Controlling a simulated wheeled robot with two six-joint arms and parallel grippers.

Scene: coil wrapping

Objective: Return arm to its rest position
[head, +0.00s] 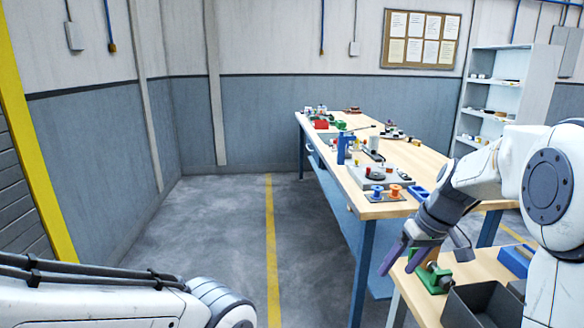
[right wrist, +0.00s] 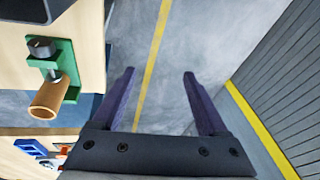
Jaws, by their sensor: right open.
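My right arm comes in from the right in the head view. Its gripper (head: 402,263) points down beside the near left edge of the small wooden table (head: 410,286). In the right wrist view its two purple fingers (right wrist: 158,74) stand apart with only grey floor and a yellow line between them. It holds nothing. My left arm lies across the lower left corner of the head view, and its gripper is out of the picture.
A green fixture (head: 434,279) is close to my right gripper. An orange-brown tube (right wrist: 48,97) projects from it in the wrist view. A dark bin (head: 487,305) stands nearby. A long workbench (head: 422,160) stands behind. The floor (head: 220,225) at left is clear.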

